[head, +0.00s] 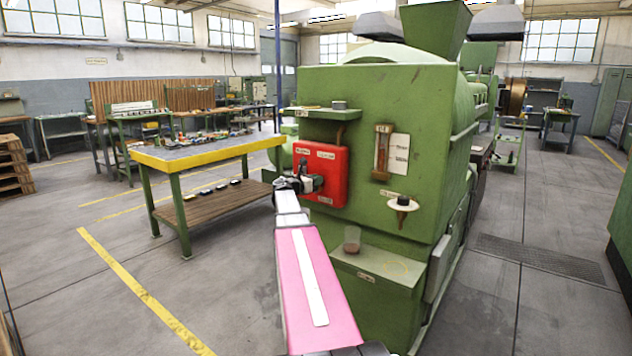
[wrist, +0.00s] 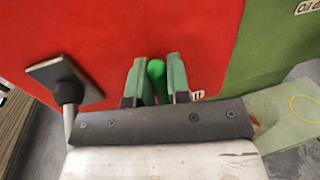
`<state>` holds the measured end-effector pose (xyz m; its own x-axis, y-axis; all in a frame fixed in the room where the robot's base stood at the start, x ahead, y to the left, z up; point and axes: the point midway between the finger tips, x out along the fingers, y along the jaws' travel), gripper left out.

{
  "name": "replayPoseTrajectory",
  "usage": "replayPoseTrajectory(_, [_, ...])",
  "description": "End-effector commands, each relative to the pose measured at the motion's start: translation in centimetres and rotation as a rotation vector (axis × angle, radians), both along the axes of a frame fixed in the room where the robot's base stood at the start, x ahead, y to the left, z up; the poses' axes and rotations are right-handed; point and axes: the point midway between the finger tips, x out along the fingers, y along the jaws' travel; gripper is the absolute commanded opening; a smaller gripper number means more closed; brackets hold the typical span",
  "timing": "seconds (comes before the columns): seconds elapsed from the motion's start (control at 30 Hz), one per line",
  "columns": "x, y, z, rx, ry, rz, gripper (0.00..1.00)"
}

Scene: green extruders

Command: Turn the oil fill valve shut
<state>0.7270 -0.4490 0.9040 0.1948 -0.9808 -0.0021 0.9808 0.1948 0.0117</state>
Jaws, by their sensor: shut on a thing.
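The red box (head: 325,178) is on the end face of the green machine (head: 400,110), with small white labels on it. In the wrist view the red panel (wrist: 110,30) fills the upper left and middle. A green handle (wrist: 156,76) stands out from it, between the two fingers of my gripper (wrist: 158,78). The fingers are closed around the handle from both sides. A partly hidden label sits just right of the fingers. I cannot read it fully. In the head view my gripper (head: 306,185) reaches the box's left part and hides the handle.
A glass beaker (head: 352,239) is on the green lower ledge (head: 385,268). A yellow-edged workbench (head: 165,160) stands left. Open floor lies at the front left.

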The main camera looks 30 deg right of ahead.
Motion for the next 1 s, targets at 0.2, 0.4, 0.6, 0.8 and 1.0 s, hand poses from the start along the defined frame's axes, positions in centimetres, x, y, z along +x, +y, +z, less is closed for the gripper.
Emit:
replayPoseTrajectory(0.2, [-0.4, -0.1, 0.0, 0.03, -0.072, 0.0, 0.0])
replayPoseTrajectory(0.4, [-1.2, -0.4, -0.1, 0.086, -0.207, 0.0, 0.0])
replayPoseTrajectory(0.6, [-2.0, -0.7, -0.4, 0.158, -0.38, -0.001, 0.0])
replayPoseTrajectory(0.8, [-2.8, -1.0, -0.9, 0.231, -0.556, 0.0, 0.0])
replayPoseTrajectory(1.0, [-3.4, -1.3, -1.5, 0.303, -0.731, 0.0, 0.0])
